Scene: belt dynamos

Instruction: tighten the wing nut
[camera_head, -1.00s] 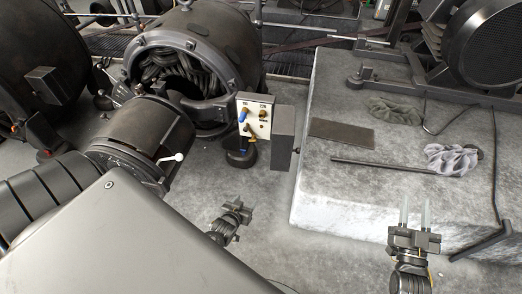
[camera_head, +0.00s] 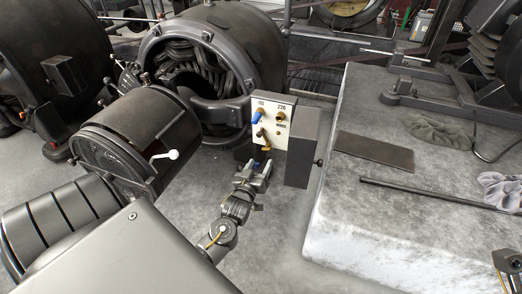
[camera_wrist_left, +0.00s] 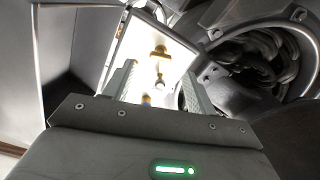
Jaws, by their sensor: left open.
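A white panel (camera_head: 287,139) bears brass fittings, a blue-handled part (camera_head: 257,117) and a brass knob (camera_head: 280,116). A lower brass fitting (camera_head: 262,133) is on the same panel. In the left wrist view, a brass piece with side wings (camera_wrist_left: 160,52) looks like the wing nut. A smaller round fitting (camera_wrist_left: 159,82) is near it. I cannot tell for sure which head-view fitting is the wing nut. My left gripper (camera_head: 256,170) is open and empty just below and in front of the panel.
A grey box (camera_head: 303,148) adjoins the panel's right side. A large dynamo (camera_head: 262,50) stands behind, and a dark cylinder with a white-knobbed lever (camera_head: 171,155) is on the left. A pale stone plinth (camera_head: 365,225) on the right carries a dark plate (camera_head: 374,151) and a rod (camera_head: 430,195).

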